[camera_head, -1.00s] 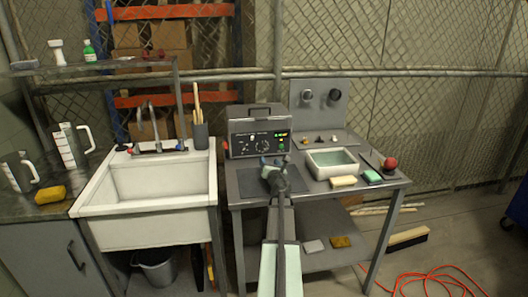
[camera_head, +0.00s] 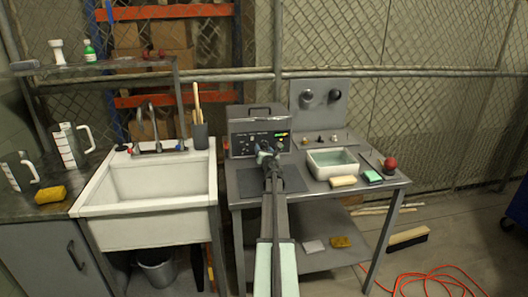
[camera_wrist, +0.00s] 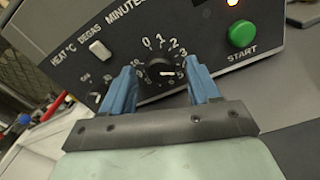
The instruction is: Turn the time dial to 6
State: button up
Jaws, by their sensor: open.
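The black time dial (camera_wrist: 160,72) sits on the dark panel under the word MINUTES in the wrist view, with numbers such as 0, 1, 2, 3 and 5 around it. A short white mark shows on its face, towards the lower right; its exact reading is unclear. My gripper (camera_wrist: 161,66) has blue fingers, open, one on each side of the dial; I cannot tell whether they touch it.
In the wrist view, a green START button (camera_wrist: 242,34) lies right of the dial and a white DEGAS switch (camera_wrist: 99,50) lies left. In the head view, a white basin (camera_head: 333,170), sponges and a red ball (camera_head: 390,164) stand on the table's right. The sink (camera_head: 150,190) is left.

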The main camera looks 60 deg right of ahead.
jog(key=c, duration=1)
jog(key=shift+c, duration=0.2)
jog(key=shift+m, duration=0.3)
jog(key=m, duration=0.5)
jog(key=shift+m, duration=0.3)
jog(key=m, duration=0.6)
jog(key=shift+m, duration=0.3)
